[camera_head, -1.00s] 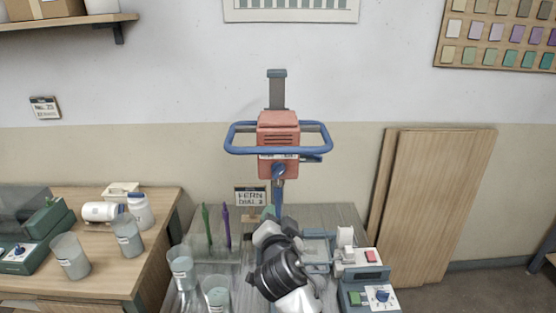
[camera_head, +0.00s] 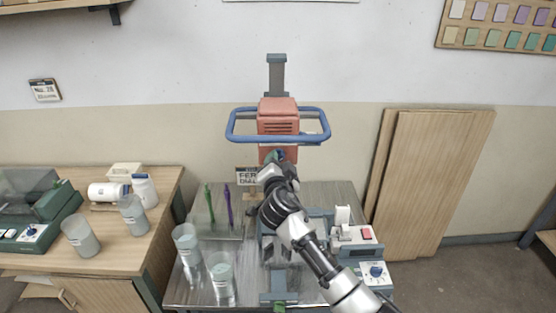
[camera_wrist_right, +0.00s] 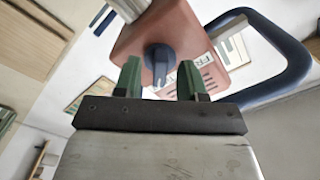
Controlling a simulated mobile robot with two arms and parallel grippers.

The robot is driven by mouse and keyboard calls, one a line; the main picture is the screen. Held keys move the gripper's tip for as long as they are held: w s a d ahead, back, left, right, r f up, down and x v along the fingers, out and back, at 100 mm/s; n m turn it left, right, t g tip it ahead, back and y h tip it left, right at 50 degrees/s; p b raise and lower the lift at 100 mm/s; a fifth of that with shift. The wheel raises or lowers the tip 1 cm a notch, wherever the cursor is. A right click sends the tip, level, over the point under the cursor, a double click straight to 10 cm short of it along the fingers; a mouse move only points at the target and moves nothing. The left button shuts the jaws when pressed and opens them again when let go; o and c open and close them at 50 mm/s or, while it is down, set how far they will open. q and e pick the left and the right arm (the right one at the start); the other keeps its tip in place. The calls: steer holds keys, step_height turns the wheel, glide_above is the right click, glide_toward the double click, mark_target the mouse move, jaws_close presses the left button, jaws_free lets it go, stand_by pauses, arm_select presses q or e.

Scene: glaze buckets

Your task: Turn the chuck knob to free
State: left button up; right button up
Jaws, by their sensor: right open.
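The chuck knob (camera_wrist_right: 160,60) is a blue knob on the red mixer head (camera_head: 279,125), next to a white label with partly readable letters. A pale pointer mark shows at the knob's lower end in the right wrist view. My right gripper (camera_wrist_right: 159,80) is open, with one green finger on each side of the knob's lower part; I cannot tell whether they touch it. In the head view my right gripper (camera_head: 278,158) is at the underside of the mixer head and mostly hides the knob and shaft. My left gripper is not in view.
A blue guard bar (camera_head: 230,127) rings the mixer head. Below, the grey table (camera_head: 200,300) holds glaze cups (camera_head: 221,275), green and purple sticks (camera_head: 228,205) and a control box (camera_head: 375,272). A wooden bench with cups stands at left; boards lean at right.

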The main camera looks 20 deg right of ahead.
jaws_close()
stand_by(0.4)
steer(key=n+b, duration=0.3)
steer(key=n, duration=1.4)
steer(key=shift+d+n, duration=0.15)
steer(key=shift+n, duration=0.25)
stand_by(0.4)
